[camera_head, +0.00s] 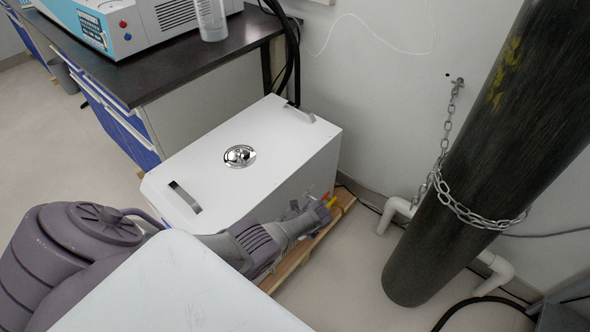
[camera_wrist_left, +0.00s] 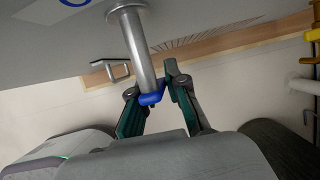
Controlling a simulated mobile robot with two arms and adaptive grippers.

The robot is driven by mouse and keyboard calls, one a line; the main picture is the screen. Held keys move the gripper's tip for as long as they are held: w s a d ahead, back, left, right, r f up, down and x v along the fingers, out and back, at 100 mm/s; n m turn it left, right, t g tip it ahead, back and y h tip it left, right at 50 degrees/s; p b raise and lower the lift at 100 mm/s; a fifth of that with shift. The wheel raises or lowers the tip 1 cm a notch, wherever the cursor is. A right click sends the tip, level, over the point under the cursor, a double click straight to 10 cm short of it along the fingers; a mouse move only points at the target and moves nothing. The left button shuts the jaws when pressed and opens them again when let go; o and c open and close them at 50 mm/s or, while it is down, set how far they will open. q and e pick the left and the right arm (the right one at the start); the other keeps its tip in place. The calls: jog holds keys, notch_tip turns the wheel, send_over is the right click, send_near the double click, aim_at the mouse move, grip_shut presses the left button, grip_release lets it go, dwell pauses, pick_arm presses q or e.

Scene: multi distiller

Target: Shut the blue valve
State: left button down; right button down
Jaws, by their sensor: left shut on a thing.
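The blue valve (camera_wrist_left: 153,97) is a small blue handle at the end of a metal pipe (camera_wrist_left: 132,45) in the left wrist view. My left gripper (camera_wrist_left: 152,88) has one fingertip on each side of the blue handle and is shut on it. In the head view, my left arm comes in from the left and my left gripper (camera_head: 303,217) is at the right side of the white box (camera_head: 215,150). The blue handle cannot be made out there. My right gripper is in neither view.
A wooden pallet (camera_head: 292,262) lies under the box. A dark gas cylinder (camera_head: 480,150) with a chain stands at the right. A lab bench (camera_head: 190,62) is behind.

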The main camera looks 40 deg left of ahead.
pick_arm(q)
jog(key=shift+s+a+f, duration=0.1)
jog(key=c, duration=1.2)
grip_release()
jog(key=shift+o, duration=0.2)
jog(key=v, duration=1.2)
